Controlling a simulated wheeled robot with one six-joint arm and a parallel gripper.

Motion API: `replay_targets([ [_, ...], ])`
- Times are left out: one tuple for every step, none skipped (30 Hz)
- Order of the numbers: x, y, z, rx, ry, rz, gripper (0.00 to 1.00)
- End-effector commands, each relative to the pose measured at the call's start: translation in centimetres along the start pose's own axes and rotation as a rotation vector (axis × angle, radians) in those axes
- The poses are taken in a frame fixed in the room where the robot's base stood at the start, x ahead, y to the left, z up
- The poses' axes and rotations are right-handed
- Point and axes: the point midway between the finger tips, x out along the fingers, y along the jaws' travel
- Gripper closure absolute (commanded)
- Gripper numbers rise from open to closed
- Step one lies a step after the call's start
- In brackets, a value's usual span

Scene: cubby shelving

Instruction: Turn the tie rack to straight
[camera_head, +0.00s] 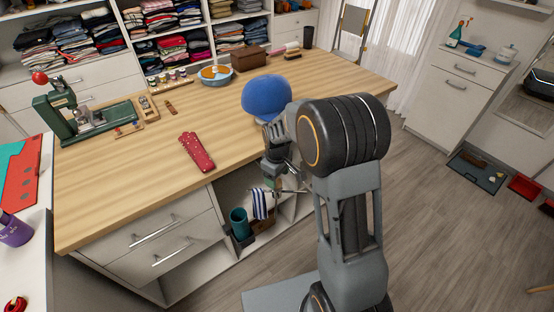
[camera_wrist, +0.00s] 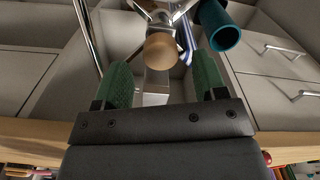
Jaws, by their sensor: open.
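The tie rack (camera_head: 266,190) is in the open cubby under the wooden counter, with thin metal arms and a blue-and-white striped tie (camera_head: 260,205) hanging from it. In the wrist view, the rack's metal arms (camera_wrist: 178,10) spread out at the top, near a round wooden knob (camera_wrist: 160,50). My gripper (camera_wrist: 162,75) has two green fingers set apart, one on each side of the knob in the picture; I see no contact. In the head view, my gripper (camera_head: 275,181) is at the cubby opening, and my arm hides part of the rack.
A teal cylinder (camera_head: 239,223) stands in the cubby beside the tie; it also shows in the wrist view (camera_wrist: 218,25). The wooden counter (camera_head: 120,190) overhangs the cubby. Drawers with bar handles (camera_head: 155,232) are to the left.

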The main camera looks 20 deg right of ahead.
Motion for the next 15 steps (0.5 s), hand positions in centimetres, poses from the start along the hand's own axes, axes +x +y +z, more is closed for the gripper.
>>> replay_targets([
  [-1.3, 0.1, -0.1, 0.0, 0.005, 0.004, 0.35],
  [-1.9, 0.1, -0.1, 0.0, 0.005, 0.004, 0.35],
  [-2.8, 0.1, -0.1, 0.0, 0.005, 0.004, 0.35],
  [-3.4, 0.0, 0.0, 0.0, 0.004, 0.003, 0.35],
  [-4.0, 0.1, -0.1, 0.0, 0.005, 0.004, 0.35],
  [-4.9, 0.1, -0.1, 0.0, 0.004, 0.003, 0.35],
  [-5.4, 0.1, -0.1, 0.0, 0.005, 0.004, 0.35],
  [-6.0, 0.0, 0.0, 0.0, 0.004, 0.003, 0.35],
  [-6.7, 0.1, 0.0, 0.0, 0.004, 0.003, 0.35],
  [-7.2, 0.1, 0.0, 0.0, 0.003, 0.002, 0.35],
  [-7.7, 0.1, -0.1, 0.0, 0.004, 0.003, 0.35],
  [-8.3, 0.1, 0.0, 0.0, 0.003, 0.003, 0.35],
  [-8.7, 0.0, 0.0, 0.0, 0.003, 0.003, 0.35],
  [-9.1, 0.0, 0.0, 0.0, 0.002, 0.002, 0.35],
  [-9.6, 0.0, 0.0, 0.0, 0.002, 0.002, 0.35],
])
